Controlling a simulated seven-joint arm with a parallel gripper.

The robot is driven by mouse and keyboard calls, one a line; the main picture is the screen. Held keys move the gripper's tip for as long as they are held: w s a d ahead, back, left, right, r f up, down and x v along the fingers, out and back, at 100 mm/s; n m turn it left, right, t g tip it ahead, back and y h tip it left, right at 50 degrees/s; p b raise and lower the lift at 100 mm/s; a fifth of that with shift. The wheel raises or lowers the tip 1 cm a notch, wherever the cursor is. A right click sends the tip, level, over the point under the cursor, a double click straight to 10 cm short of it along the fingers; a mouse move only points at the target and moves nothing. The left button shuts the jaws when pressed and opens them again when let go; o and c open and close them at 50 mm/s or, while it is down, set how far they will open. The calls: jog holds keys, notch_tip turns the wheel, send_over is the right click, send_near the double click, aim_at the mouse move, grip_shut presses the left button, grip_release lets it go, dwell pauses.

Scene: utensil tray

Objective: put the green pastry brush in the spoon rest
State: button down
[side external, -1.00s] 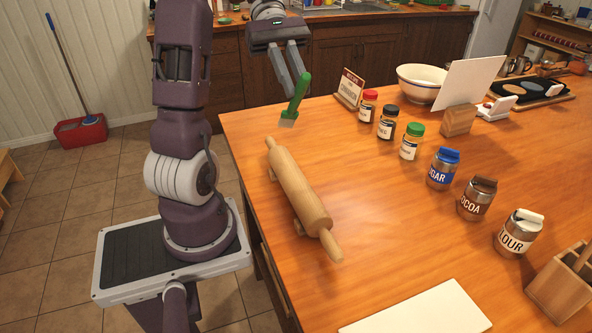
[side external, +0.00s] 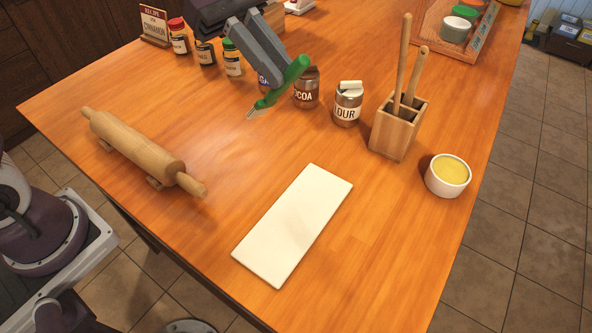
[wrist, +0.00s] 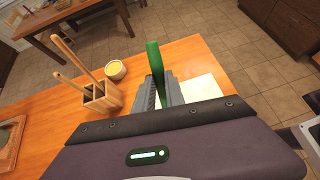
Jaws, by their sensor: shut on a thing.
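The green pastry brush (side external: 294,72) is held tilted above the table, its pale bristles pointing down-left in the side view. My gripper (side external: 277,70) is shut on its green handle, in front of the jars. In the wrist view the green handle (wrist: 154,58) stands up between the fingers of my gripper (wrist: 160,92); the bristles are hidden there. I cannot make out a clear spoon rest in either view. A flat white rectangular slab (side external: 293,225) lies on the table in front of the brush, apart from it.
A rolling pin (side external: 140,147) lies at left. Spice bottles (side external: 180,38), a cocoa jar (side external: 306,90) and a flour jar (side external: 347,107) form a row. A wooden utensil holder (side external: 396,130) with tall handles and a yellow-filled bowl (side external: 448,176) stand right. The table around the slab is clear.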

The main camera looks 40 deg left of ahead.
jog(key=s+d, duration=0.3)
jog(key=d, duration=0.7)
notch_tip(320, 180, down, 11)
jog(key=shift+d, duration=0.4)
jog(key=shift+f, duration=0.1)
